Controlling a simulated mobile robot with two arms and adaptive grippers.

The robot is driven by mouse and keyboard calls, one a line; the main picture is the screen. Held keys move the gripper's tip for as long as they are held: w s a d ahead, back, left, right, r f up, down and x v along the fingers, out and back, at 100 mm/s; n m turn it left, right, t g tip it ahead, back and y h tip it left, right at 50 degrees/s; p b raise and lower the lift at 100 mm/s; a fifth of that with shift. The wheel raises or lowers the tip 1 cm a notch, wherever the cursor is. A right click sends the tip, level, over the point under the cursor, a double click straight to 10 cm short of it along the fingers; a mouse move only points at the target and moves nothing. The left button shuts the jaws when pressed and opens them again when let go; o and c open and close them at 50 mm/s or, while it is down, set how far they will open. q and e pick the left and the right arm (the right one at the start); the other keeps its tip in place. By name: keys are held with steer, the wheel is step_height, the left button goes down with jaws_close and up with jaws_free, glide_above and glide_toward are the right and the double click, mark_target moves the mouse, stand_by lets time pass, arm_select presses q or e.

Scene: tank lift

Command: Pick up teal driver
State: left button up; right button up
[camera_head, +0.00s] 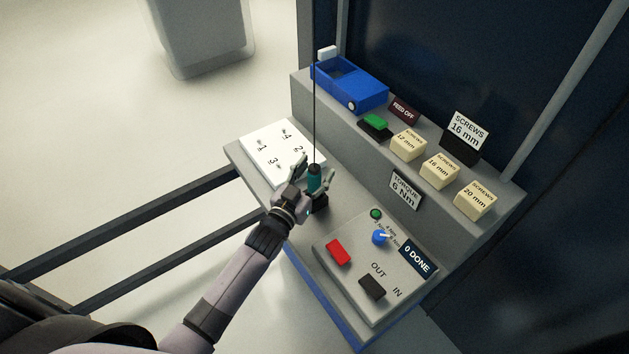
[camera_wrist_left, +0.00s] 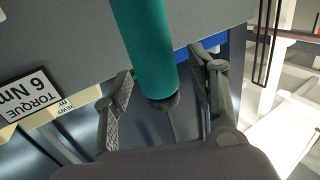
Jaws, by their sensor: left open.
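The teal driver (camera_head: 314,178) stands upright over the grey bench, with a thin dark line running up from its top. In the left wrist view the teal driver (camera_wrist_left: 147,45) reaches down between the fingers, its dark end near the fingertips. My left gripper (camera_head: 313,178) is open with its fingers on either side of the driver. In the left wrist view the left gripper (camera_wrist_left: 165,80) shows gaps between both fingers and the driver. A dark holder (camera_head: 320,203) is just below the driver, partly hidden by the gripper. My right gripper is not in view.
A white numbered plate (camera_head: 262,150) lies left of the driver. A control panel (camera_head: 350,283) with red and black buttons and a blue knob lies to the front right.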

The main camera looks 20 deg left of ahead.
arm_select(q)
steer(key=shift+c, duration=0.5)
steer(key=shift+r, duration=0.1)
jaws_close()
